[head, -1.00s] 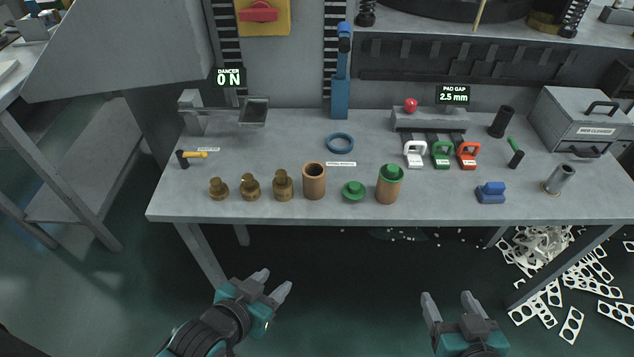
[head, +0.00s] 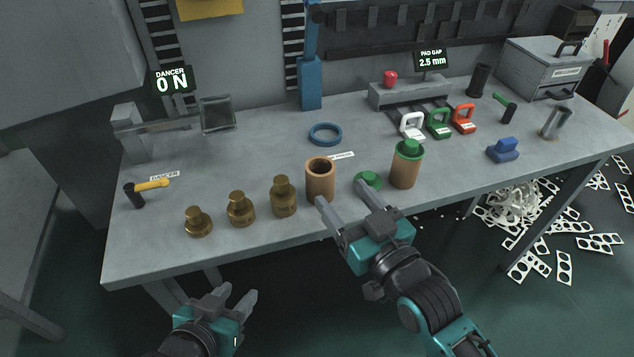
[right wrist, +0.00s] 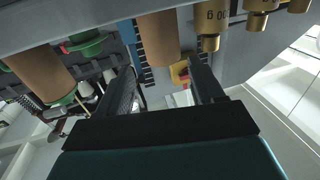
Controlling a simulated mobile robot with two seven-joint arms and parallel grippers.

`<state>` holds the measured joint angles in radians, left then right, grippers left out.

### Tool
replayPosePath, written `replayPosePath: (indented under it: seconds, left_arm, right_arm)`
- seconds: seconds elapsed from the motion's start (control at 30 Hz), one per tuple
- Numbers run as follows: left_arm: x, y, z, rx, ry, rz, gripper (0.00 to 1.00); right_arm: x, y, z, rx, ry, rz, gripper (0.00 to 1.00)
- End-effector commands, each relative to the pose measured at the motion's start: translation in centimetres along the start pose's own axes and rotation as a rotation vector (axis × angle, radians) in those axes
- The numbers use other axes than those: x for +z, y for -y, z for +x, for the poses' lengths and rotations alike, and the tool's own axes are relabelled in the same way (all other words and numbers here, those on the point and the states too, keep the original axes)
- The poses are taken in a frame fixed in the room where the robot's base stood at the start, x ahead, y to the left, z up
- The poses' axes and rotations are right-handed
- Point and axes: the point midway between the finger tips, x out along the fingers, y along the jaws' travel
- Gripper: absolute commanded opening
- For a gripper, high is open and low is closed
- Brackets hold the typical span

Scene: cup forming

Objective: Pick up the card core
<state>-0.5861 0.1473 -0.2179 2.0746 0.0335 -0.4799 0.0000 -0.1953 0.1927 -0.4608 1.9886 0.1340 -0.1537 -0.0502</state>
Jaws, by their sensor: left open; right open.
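The card core (head: 320,182) is a brown tube, open at the top, standing upright near the table's front edge. A second brown tube (head: 405,171) with a green plug in its top stands to its right. A loose green plug (head: 368,181) lies between them, partly hidden. My right gripper (head: 343,197) is open and empty in front of the open tube, its left fingertip overlapping the tube's base in the picture. In the right wrist view the tube (right wrist: 159,40) lies ahead, between the fingers' lines. My left gripper (head: 238,294) is open and empty, below the table's front edge.
Three brass weights (head: 240,210) stand left of the open tube. A blue ring (head: 325,134) lies behind it. White, green and red handled blocks (head: 438,124) stand further back right. A yellow-handled tool (head: 150,185) is at the left.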

Motion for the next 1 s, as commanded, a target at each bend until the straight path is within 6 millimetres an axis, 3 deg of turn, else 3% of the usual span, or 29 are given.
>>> replayPosePath:
  seconds: [0.13, 0.43, 0.7, 1.0]
  left_arm:
    - [0.8, -0.1, 0.4, 0.0, 0.003, -0.006, 0.43]
    - [1.8, 0.0, 0.7, -0.001, 0.01, -0.006, 0.43]
    - [2.9, 0.1, 1.3, 0.002, 0.021, 0.001, 0.43]
    - [2.3, 0.1, 1.2, 0.004, 0.015, 0.002, 0.43]
  right_arm:
    - [0.1, 0.0, 2.7, 0.001, -0.002, 0.001, 0.67]
    - [0.3, 0.1, 5.2, 0.001, 0.0, 0.001, 0.67]
    - [0.5, 0.3, 8.9, 0.001, 0.001, 0.0, 0.67]
    - [0.4, 0.3, 9.4, 0.001, 0.003, 0.0, 0.67]
